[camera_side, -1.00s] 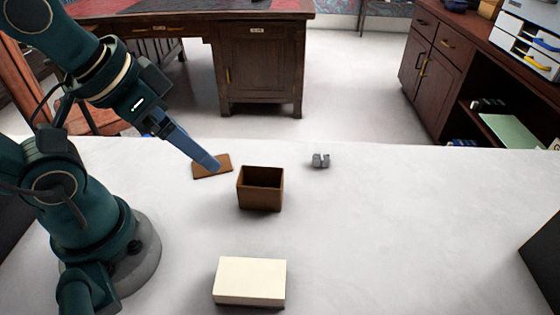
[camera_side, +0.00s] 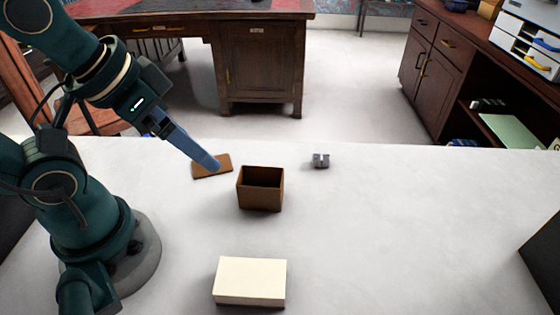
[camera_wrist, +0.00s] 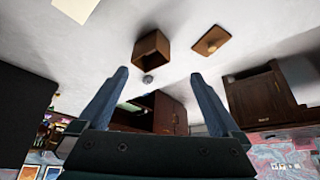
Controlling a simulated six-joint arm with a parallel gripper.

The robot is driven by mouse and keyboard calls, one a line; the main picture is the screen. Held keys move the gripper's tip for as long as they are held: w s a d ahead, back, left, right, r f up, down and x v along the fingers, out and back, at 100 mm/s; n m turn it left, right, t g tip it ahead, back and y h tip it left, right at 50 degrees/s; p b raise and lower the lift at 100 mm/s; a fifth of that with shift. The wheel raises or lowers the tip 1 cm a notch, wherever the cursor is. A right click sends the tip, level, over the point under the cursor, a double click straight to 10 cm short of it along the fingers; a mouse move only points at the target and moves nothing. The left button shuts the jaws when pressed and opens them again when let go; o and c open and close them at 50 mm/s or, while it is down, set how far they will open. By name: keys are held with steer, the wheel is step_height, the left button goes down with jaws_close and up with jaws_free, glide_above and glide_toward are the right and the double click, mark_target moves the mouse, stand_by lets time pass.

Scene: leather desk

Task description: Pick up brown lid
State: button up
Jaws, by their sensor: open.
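The brown lid (camera_side: 204,169) lies flat on the white table at the left, partly hidden behind my gripper in the side view. In the wrist view the lid (camera_wrist: 213,39) shows whole, with a small tan knob on top, above and to the right of my fingers. My gripper (camera_side: 216,166) slants down from the left with its tips over the lid in the side view; I cannot tell the exact height. In the wrist view my gripper (camera_wrist: 159,78) has its two blue fingers wide apart, with nothing between them.
An open brown box (camera_side: 260,190) stands right of the lid. A small grey object (camera_side: 321,161) lies behind it to the right. A cream-topped box (camera_side: 250,281) is at the front.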

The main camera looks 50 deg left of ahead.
steer(key=c, duration=0.7)
steer(key=shift+o, duration=0.2)
steer(key=w+a+f+g, duration=0.1)
steer(key=w+a+f, duration=0.1)
steer(key=a+f, duration=0.1)
steer(key=w+a+f+m+g, duration=0.1)
steer(key=w+a+f, duration=0.2)
steer(key=a, duration=0.2)
steer(key=w+a+f+m+g, duration=0.1)
steer(key=w+a+f+g, duration=0.1)
steer(key=a+f, duration=0.1)
steer(key=shift+w+a+f, duration=0.15)
steer(key=shift+a+f, duration=0.05)
steer(key=shift+a, duration=0.2)
steer(key=shift+w+a+f, duration=0.15)
steer(key=shift+a, duration=0.25)
steer(key=shift+f, duration=0.3)
steer(key=shift+w+f, duration=0.15)
steer(key=shift+f, duration=0.95)
steer(key=shift+w+f, duration=0.1)
steer(key=shift+f, duration=1)
